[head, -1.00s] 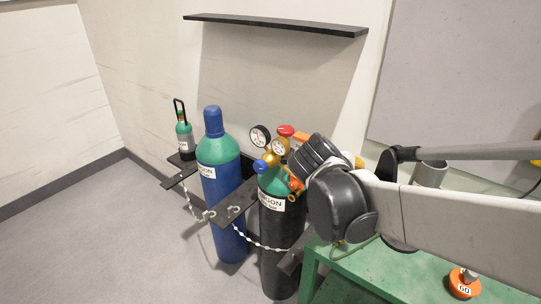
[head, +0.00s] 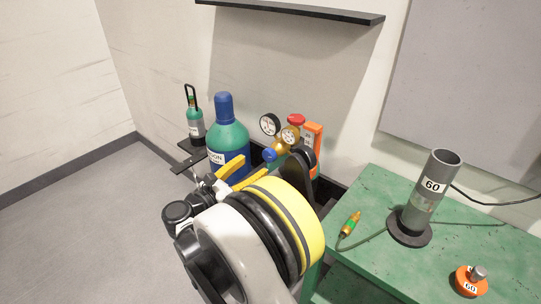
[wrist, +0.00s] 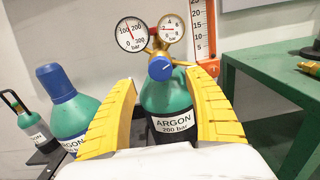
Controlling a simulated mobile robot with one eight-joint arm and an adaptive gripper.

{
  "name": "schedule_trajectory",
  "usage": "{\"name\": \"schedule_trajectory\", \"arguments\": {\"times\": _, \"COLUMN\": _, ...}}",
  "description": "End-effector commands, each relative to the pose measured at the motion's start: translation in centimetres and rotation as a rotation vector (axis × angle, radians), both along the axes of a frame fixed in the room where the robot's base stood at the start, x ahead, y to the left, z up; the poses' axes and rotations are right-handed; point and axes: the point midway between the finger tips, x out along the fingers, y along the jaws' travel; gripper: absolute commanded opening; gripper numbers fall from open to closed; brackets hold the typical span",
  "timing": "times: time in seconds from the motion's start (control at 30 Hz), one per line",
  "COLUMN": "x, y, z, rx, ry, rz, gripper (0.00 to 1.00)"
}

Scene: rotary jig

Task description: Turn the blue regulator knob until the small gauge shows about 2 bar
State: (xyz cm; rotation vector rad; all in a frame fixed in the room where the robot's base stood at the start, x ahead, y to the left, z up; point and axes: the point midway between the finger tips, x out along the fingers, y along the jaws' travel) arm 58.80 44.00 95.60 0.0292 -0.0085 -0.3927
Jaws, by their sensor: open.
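The blue regulator knob (head: 269,155) sits at the front of the brass regulator. In the wrist view the knob (wrist: 160,68) is centred just beyond the fingertips, in front of the argon cylinder's green shoulder (wrist: 165,97). The small gauge (wrist: 171,28) is above it at right; its needle is too small to read surely. The larger gauge (wrist: 131,34) is to its left and also shows in the head view (head: 270,125). My gripper (wrist: 160,80) has its yellow fingers open on either side of the knob, apart from it. The head view also shows my gripper (head: 253,167) near the knob.
A blue and green argon cylinder (head: 228,135) and a small green cylinder (head: 195,118) stand left. An orange scale strip (head: 314,138) is behind the regulator. The green bench (head: 375,200) at right holds a grey tube (head: 432,185) and an orange weight (head: 469,281).

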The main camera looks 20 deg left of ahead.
Motion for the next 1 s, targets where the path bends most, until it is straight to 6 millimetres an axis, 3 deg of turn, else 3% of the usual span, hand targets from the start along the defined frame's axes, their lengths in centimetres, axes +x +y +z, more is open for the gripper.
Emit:
{"name": "schedule_trajectory", "arguments": {"times": 0.2, "x": 4.2, "y": -1.8, "z": -0.4, "rx": 0.001, "ry": 0.001, "rz": -0.003, "gripper": 0.62}}
{"name": "schedule_trajectory", "arguments": {"times": 0.4, "x": 6.8, "y": -2.9, "z": -0.2, "rx": 0.003, "ry": 0.001, "rz": -0.002, "gripper": 0.62}}
{"name": "schedule_trajectory", "arguments": {"times": 0.8, "x": 7.6, "y": -3.2, "z": 0.0, "rx": 0.003, "ry": 0.001, "rz": 0.0, "gripper": 0.62}}
{"name": "schedule_trajectory", "arguments": {"times": 0.97, "x": 7.6, "y": -3.2, "z": 0.0, "rx": 0.003, "ry": 0.001, "rz": 0.0, "gripper": 0.14}}
{"name": "schedule_trajectory", "arguments": {"times": 1.0, "x": 7.6, "y": -3.2, "z": 0.0, "rx": 0.003, "ry": 0.001, "rz": 0.0, "gripper": 0.09}}
